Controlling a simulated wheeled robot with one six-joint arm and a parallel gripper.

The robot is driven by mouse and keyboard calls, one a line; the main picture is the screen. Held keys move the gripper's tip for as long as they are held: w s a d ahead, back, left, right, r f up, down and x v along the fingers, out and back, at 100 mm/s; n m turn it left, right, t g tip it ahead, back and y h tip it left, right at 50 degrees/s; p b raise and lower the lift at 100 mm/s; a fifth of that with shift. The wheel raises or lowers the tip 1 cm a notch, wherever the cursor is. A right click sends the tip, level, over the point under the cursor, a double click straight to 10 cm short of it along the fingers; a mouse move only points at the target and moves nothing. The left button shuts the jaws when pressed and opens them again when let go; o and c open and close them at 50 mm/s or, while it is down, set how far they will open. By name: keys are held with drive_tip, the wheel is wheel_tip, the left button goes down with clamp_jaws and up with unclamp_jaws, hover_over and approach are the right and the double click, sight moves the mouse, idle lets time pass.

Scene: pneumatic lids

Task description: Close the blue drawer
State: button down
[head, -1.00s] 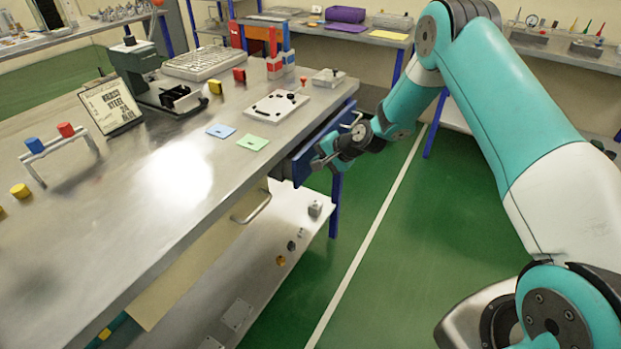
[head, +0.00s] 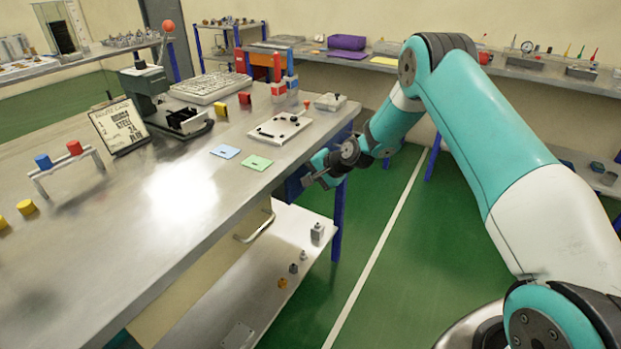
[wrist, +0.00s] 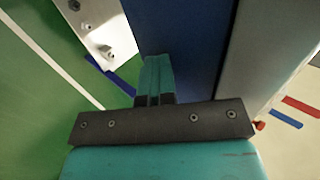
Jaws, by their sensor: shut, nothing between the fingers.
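The blue drawer (head: 294,184) is under the tabletop at the bench's right end, partly hidden by my gripper in the head view. Little of it shows past the tabletop edge; I cannot tell whether it is fully flush. Its blue front fills the top middle of the wrist view (wrist: 195,50). My gripper (head: 310,181) is shut and empty, with its fingertips at the drawer front. In the wrist view the fingertips (wrist: 158,62) lie against or very close to the blue face; I cannot tell whether they touch.
The metal workbench (head: 150,235) has a grey handle (head: 254,227) on its front and a lower shelf (head: 262,305) with small parts. A white plate (head: 279,130) and a green card (head: 254,163) lie near the edge. The green floor (head: 400,265) to the right is clear.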

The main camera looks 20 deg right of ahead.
drive_tip(key=s+d+f+v, duration=0.1)
drive_tip(key=f+v, duration=0.1)
drive_tip(key=v, duration=1.1)
drive_tip(key=s+a+r+n+g, duration=0.4)
drive_tip(key=s+a+r+n, duration=0.5)
drive_tip(key=s+a+r, duration=0.45)
drive_tip(key=s+a+r+n+g+p, duration=0.1)
drive_tip(key=s+a+r+n, duration=0.1)
drive_tip(key=s, duration=0.8)
drive_tip(key=s+a+r+n+g+h, duration=0.1)
drive_tip(key=s+r+n, duration=0.4)
drive_tip(key=s, duration=0.6)
drive_tip(key=shift+s+a+n+g+p, duration=0.15)
drive_tip(key=shift+a+n+g+p, duration=0.2)
drive_tip(key=shift+a+n+g, duration=0.65)
drive_tip(key=shift+a+r+m, duration=0.1)
drive_tip(key=shift+a+m, duration=0.15)
drive_tip(key=shift+m, duration=0.05)
